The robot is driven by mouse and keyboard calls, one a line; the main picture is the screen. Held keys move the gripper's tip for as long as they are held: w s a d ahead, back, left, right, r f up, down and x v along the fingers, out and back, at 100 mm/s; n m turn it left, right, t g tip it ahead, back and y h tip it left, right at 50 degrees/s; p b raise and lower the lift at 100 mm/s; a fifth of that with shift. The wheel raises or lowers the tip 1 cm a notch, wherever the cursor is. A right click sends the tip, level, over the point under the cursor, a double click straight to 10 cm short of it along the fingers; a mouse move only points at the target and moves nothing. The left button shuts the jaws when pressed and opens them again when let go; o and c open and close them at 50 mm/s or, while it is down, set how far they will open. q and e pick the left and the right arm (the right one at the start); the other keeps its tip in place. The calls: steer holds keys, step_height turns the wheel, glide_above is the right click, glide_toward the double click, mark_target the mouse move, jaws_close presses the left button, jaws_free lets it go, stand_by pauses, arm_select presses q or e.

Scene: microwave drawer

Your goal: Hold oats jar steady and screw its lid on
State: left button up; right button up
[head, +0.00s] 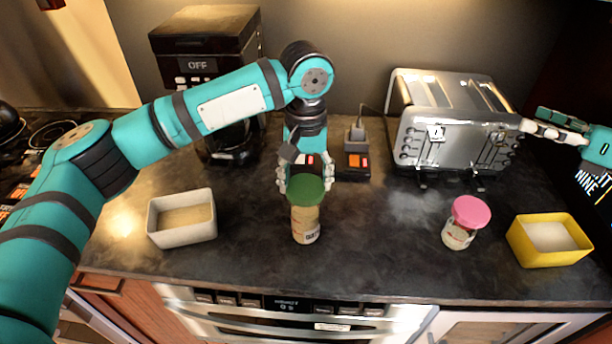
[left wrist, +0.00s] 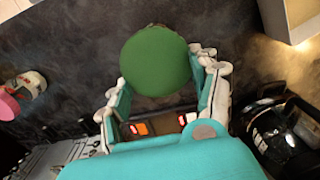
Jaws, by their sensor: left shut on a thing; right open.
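The oats jar (head: 305,224) stands upright on the dark counter at the middle of the head view, its label partly readable. Its green lid (head: 305,190) sits on top; how tightly it is screwed cannot be told. The lid also shows from above in the left wrist view (left wrist: 155,62), hiding most of the jar. My right gripper (head: 538,122) is open and empty at the far right, beside the toaster and well away from the jar.
A pink-lidded jar (head: 460,233) and a yellow bin (head: 550,256) stand at right. A pale bin (head: 182,234) stands at left. A coffee maker (head: 205,50), dark outlet boxes (head: 352,165) and a toaster (head: 455,130) line the back. The counter between the two jars is clear.

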steer(key=a+f+n+g, duration=0.5)
steer(key=a+f, duration=0.6)
steer(key=a, duration=0.3)
steer(key=n+g, duration=0.6)
steer(key=n, duration=0.1)
glide_toward(310, 224)
steer(key=w+f, duration=0.3)
steer(key=shift+a+f, duration=0.25)
steer(key=shift+f, duration=0.05)
steer(key=x, duration=0.9)
steer(key=shift+s+a+f, duration=0.2)
steer(key=shift+a, duration=0.1)
steer(key=c, duration=1.2)
